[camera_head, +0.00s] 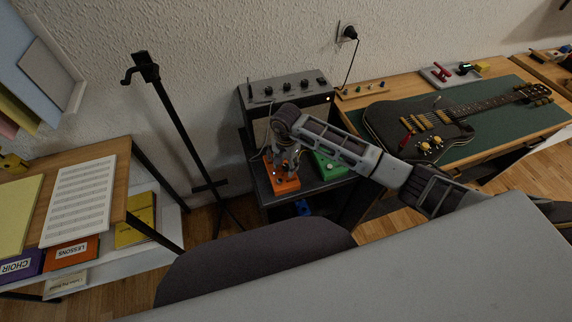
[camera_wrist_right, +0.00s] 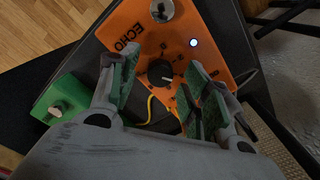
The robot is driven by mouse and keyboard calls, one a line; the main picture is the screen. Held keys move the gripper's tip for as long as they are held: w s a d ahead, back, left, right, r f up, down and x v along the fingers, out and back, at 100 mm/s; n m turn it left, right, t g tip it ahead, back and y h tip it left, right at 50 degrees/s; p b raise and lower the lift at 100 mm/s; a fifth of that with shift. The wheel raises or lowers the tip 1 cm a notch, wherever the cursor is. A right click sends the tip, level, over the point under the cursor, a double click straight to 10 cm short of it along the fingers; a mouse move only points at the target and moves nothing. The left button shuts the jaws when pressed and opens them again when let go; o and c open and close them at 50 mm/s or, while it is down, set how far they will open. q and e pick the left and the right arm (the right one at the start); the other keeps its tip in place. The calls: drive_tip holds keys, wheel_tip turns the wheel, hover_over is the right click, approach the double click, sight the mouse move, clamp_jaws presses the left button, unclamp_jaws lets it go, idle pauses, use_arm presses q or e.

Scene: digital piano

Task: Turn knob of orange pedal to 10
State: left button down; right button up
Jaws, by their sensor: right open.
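The orange pedal (camera_head: 283,183) stands on a black shelf in front of the amplifier. In the right wrist view the orange pedal (camera_wrist_right: 130,30) reads ECHO and has a lit white light, a metal footswitch and one black knob (camera_wrist_right: 160,72) with a pale pointer line. My right gripper (camera_head: 284,160) is above the pedal in the head view. In the wrist view my right gripper (camera_wrist_right: 158,92) is open, its green-padded fingers on either side of the knob with gaps to it. The scale numbers are too small to read. My left gripper is not in view.
A green pedal (camera_head: 328,166) stands just right of the orange one. A dark amplifier (camera_head: 290,92) is behind. A yellow cable (camera_wrist_right: 150,108) lies near the knob. A guitar (camera_head: 420,125) lies on the bench at right. A black stand (camera_head: 180,120) is to the left.

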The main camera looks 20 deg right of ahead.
drive_tip(key=shift+f, duration=0.15)
drive_tip(key=shift+c, duration=0.8)
clamp_jaws()
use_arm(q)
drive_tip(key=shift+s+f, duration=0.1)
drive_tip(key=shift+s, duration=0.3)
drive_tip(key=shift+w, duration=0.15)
